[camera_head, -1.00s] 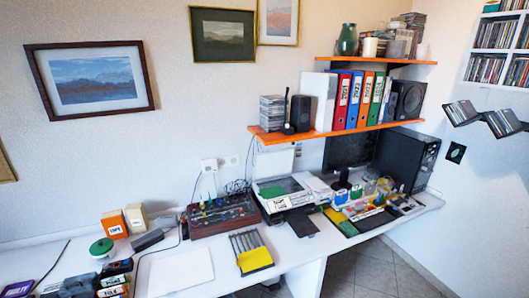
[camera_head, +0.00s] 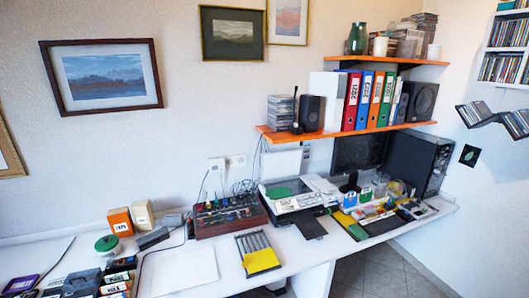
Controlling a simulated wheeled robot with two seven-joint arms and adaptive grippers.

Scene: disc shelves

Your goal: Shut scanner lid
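The scanner (camera_head: 292,203) is a white and dark flat machine on the desk, right of the middle. A green patch shows on its dark-edged top bed. A pale upright panel (camera_head: 282,165) stands behind the bed, against the wall under the orange shelf. It looks like the scanner lid standing open, but its hinge is too small to make out. Neither my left gripper nor my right gripper is in view.
A mixer-like box with knobs (camera_head: 229,215) stands left of the scanner, and a wire tray with a yellow sheet (camera_head: 262,260) lies in front. The orange shelf (camera_head: 330,134) hangs above.

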